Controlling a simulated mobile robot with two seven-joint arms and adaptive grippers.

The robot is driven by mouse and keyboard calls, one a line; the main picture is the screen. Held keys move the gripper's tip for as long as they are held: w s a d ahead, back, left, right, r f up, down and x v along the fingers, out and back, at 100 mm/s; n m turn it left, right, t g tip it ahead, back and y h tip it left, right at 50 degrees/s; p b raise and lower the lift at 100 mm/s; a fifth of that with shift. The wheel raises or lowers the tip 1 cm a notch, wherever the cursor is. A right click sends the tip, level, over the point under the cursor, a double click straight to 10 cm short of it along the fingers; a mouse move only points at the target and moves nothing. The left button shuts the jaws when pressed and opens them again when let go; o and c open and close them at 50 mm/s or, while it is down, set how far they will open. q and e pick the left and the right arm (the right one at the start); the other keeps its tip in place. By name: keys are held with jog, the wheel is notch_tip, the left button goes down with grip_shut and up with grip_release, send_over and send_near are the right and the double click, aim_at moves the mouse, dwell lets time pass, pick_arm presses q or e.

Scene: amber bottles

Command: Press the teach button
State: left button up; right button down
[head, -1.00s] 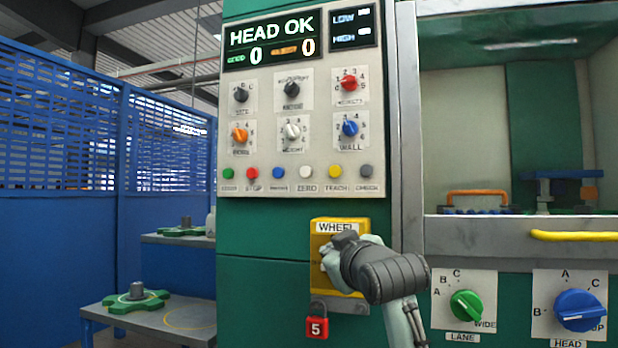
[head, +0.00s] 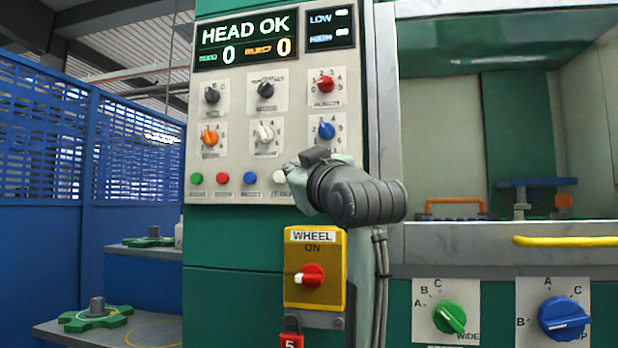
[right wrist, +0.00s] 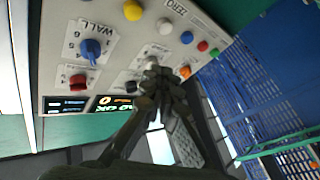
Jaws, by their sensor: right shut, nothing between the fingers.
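The teach button is the yellow one in the button row of the grey control panel (head: 290,100). In the head view my right gripper and wrist cover it. In the right wrist view the yellow teach button (right wrist: 133,10) shows at the top edge, beside the white zero button (right wrist: 165,27). My right gripper (head: 296,170) is shut and empty in front of the panel, its tips near the white button in the head view. In the right wrist view its fingertips (right wrist: 152,68) are together, apart from the yellow button in the picture. I cannot tell its distance from the panel. My left gripper is not in view.
Above the buttons are several knobs, such as the blue wall knob (head: 327,130). Below is the yellow wheel switch box (head: 330,262) with a red knob and a red padlock (head: 291,340). A blue fence (head: 40,210) stands at left.

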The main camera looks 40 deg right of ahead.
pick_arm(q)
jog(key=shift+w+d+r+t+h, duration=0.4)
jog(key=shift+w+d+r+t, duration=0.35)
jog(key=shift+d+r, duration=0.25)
pick_arm(e)
jog(key=w+d, duration=0.5)
jog(key=d, duration=0.1)
jog(key=shift+w+d, duration=0.3)
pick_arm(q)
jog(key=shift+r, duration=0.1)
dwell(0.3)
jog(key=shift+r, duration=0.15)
pick_arm(e)
jog(key=shift+w+d, duration=0.25)
jog(key=shift+d, duration=0.1)
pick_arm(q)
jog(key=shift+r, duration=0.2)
pick_arm(e)
jog(key=shift+w+d, duration=0.3)
jog(key=shift+d, duration=0.05)
dwell(0.4)
jog(key=shift+a, duration=0.1)
dwell(0.3)
pick_arm(q)
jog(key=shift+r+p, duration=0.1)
jog(key=shift+p, duration=0.25)
pick_arm(e)
jog(key=shift+s+a, duration=0.55)
jog(key=shift+a, duration=0.05)
